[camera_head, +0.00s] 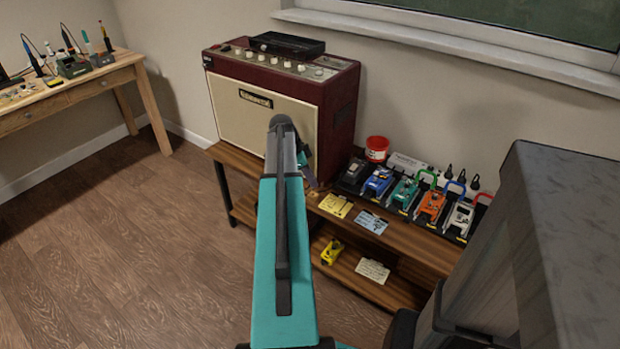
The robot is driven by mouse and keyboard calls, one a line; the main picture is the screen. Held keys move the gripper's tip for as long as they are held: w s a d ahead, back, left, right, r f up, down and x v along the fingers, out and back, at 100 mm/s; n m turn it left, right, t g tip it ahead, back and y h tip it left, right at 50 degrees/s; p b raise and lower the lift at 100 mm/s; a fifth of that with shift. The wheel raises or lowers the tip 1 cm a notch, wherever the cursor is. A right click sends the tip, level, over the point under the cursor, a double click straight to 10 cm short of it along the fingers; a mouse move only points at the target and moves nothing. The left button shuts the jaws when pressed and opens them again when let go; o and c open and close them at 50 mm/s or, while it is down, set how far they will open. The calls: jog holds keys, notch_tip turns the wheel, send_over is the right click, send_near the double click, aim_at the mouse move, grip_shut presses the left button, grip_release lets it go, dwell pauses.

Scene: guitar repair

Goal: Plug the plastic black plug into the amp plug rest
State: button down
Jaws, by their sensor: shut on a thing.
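A dark red guitar amp (338,112) with a cream front stands on the left end of the wooden bench. My teal arm reaches up the middle of the picture and covers part of the amp's front. My gripper (308,174) shows only in part, as a small dark and teal piece right of the arm's far end, low in front of the amp. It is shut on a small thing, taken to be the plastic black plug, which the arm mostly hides. I cannot make out the amp plug rest.
Several coloured pedals (404,193) stand in a row on the bench (408,246), with a red tub (376,148) behind. Yellow (335,206) and blue cards lie in front. A yellow pedal (332,251) is on the lower shelf. A workbench (68,100) stands far left; the floor between is clear.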

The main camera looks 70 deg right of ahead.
jog(key=shift+f, duration=0.55)
jog(key=shift+f+b, duration=0.6)
jog(key=shift+f, duration=0.6)
dwell(2.3)
jog(key=c, duration=1.7)
grip_release()
jog(key=shift+c, duration=0.2)
jog(key=shift+o, duration=0.5)
jog(key=o, duration=0.3)
jog(key=shift+s+r, duration=0.1)
jog(key=shift+r, duration=0.1)
jog(key=shift+r+p, duration=2.2)
jog(key=shift+r, duration=1.65)
